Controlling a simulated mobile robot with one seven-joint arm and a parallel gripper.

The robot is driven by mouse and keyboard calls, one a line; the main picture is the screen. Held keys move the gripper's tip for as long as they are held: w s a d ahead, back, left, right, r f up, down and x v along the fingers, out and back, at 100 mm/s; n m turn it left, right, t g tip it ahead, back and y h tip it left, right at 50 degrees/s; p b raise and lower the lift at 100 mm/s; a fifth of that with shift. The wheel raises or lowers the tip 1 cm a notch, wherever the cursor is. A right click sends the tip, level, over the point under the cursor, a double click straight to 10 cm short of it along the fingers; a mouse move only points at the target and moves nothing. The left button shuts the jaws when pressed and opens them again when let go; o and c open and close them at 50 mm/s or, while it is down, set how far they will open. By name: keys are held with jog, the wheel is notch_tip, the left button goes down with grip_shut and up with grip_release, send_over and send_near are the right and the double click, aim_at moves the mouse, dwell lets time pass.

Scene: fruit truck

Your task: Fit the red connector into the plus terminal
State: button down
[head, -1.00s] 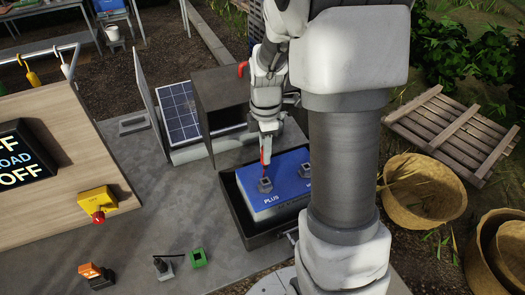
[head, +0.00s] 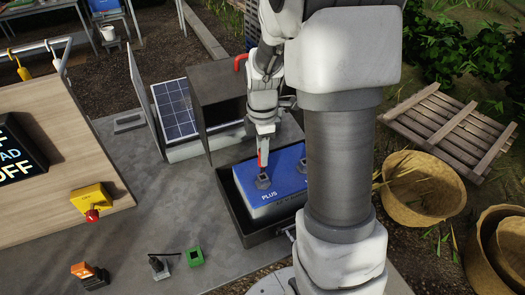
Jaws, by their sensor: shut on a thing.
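A blue battery (head: 283,187) sits in a dark open tray (head: 246,229). The plus terminal (head: 263,182), a grey socket, stands on the battery's top above the word PLUS. My gripper (head: 263,149) points down just above and behind this terminal.
An open grey cabinet (head: 220,98) with a solar panel (head: 174,109) stands behind. A wooden board with a yellow-and-red switch (head: 91,201) is at left. A green block (head: 195,257), a grey plug (head: 159,266) and an orange-black piece (head: 88,274) lie in front. The grey tabletop between is clear.

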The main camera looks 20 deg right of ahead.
jog(key=shift+f, duration=0.3)
dwell(0.4)
jog(key=shift+f+b, duration=0.7)
jog(key=shift+b, duration=0.05)
jog(key=shift+f+b, duration=1.4)
jog(key=shift+f, duration=0.3)
dwell(2.0)
dwell(0.6)
jog(key=c, duration=0.5)
grip_release()
jog(key=shift+c, duration=0.2)
notch_tip(320, 180, up, 18)
jog(key=shift+f+p, duration=0.25)
jog(key=shift+p, duration=0.15)
